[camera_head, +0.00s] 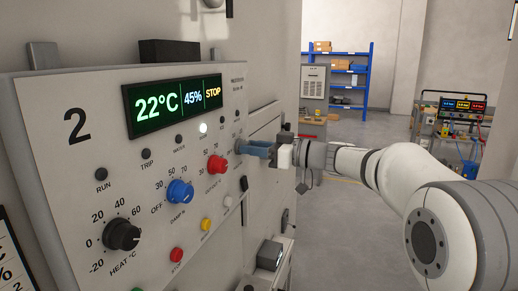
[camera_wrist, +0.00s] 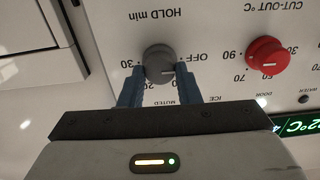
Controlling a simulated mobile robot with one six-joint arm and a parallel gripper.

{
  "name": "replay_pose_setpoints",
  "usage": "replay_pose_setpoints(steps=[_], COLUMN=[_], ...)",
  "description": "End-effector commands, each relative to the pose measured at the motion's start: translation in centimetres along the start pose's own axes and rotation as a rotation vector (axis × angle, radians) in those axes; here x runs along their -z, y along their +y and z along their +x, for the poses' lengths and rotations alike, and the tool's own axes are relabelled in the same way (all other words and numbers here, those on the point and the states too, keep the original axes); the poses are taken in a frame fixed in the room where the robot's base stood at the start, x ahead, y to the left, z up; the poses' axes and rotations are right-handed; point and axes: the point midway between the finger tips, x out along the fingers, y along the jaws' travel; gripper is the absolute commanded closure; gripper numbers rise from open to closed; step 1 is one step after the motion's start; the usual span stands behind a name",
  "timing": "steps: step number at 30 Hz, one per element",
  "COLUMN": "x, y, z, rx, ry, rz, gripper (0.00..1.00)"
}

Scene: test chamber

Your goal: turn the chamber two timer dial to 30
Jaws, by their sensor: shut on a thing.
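The chamber two panel (camera_head: 110,190) carries a grey timer dial (camera_wrist: 159,62) labelled HOLD min, seen upside down in the wrist view. Its marks include OFF, 20 and 30. The dial's pale pointer line lies on the OFF side, away from the 30. My gripper (camera_wrist: 158,80) is shut on the dial, with one blue finger on each side of it. In the head view my gripper (camera_head: 256,149) reaches the panel's right edge from the right, and the fingers partly hide the dial.
A red CUT-OUT dial (camera_wrist: 266,57) sits beside the held dial. Blue (camera_head: 180,192) and black (camera_head: 122,236) dials are farther left. The display (camera_head: 172,103) reads 22°C, 45%, STOP. Blue shelves (camera_head: 350,75) and a cluttered bench (camera_head: 455,125) stand behind. Open floor lies between.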

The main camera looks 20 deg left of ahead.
Motion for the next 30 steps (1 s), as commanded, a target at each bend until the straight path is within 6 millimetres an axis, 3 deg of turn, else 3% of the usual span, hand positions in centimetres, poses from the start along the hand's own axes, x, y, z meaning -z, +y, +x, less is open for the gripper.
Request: replay_pose_setpoints(steps=[11, 30], x=[-0.1, 0.15], y=[-0.12, 0.02], z=[0.47, 0.48], rx=[0.002, 0.006], ry=[0.007, 0.005], rz=[0.188, 0.793], gripper=[0.93, 0.93])
